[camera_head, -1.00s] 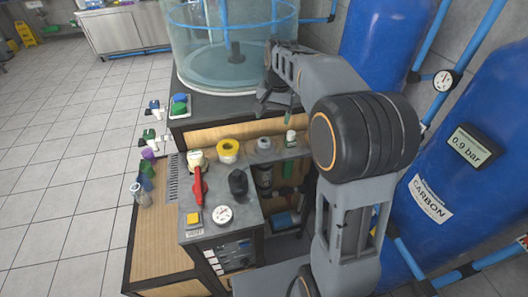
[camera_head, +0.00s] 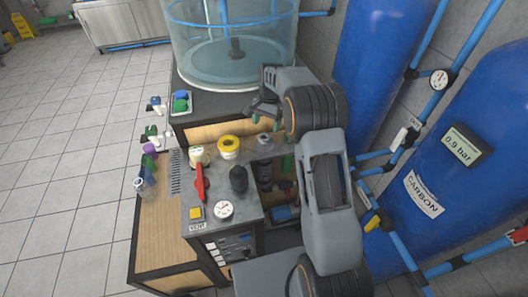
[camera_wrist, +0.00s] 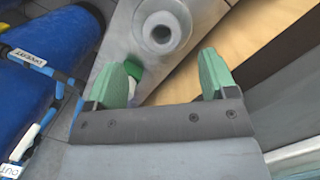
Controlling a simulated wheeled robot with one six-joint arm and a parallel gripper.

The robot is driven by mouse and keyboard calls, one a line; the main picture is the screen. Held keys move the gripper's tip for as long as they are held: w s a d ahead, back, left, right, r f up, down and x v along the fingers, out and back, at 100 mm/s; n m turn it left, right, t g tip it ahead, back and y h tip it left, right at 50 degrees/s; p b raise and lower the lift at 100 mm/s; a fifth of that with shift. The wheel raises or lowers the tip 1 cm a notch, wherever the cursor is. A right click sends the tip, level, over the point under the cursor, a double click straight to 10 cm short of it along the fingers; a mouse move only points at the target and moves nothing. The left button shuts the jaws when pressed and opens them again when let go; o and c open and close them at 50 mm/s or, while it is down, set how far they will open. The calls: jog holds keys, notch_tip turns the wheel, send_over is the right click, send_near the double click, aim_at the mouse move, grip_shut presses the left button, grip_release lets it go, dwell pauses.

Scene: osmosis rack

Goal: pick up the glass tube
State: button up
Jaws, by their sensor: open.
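My gripper (camera_head: 264,112) is open and empty, above the metal shelf behind the front bench in the head view. In the wrist view its two green fingers (camera_wrist: 164,76) are spread wide. A grey round fitting (camera_wrist: 163,32) with a dark hole lies just beyond the fingertips; it also shows in the head view (camera_head: 264,142). A small white item with a green top (camera_wrist: 132,72) is beside the left finger. A small clear vessel (camera_head: 139,186), possibly the glass tube, stands at the bench's left edge, far from my gripper. I cannot tell for certain which object is the tube.
A yellow-topped jar (camera_head: 229,146), a red-handled valve (camera_head: 200,182), a black knob (camera_head: 238,178) and a gauge (camera_head: 223,210) crowd the bench. A large clear tank (camera_head: 233,45) stands behind. Blue cylinders (camera_head: 385,60) and pipes close off the right.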

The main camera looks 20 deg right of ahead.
aim_at(264, 135)
jog(key=shift+s+a+f+p, duration=0.15)
jog(key=shift+f+p, duration=0.15)
jog(key=shift+f, duration=0.65)
jog(key=shift+s+a+f+p, duration=0.1)
jog(key=shift+a+f+p, duration=0.15)
jog(key=shift+f, duration=0.65)
jog(key=shift+s+a+f+p, duration=0.1)
jog(key=shift+f+p, duration=0.25)
jog(key=shift+f, duration=0.6)
jog(key=shift+c, duration=0.3)
jog(key=c, duration=0.7)
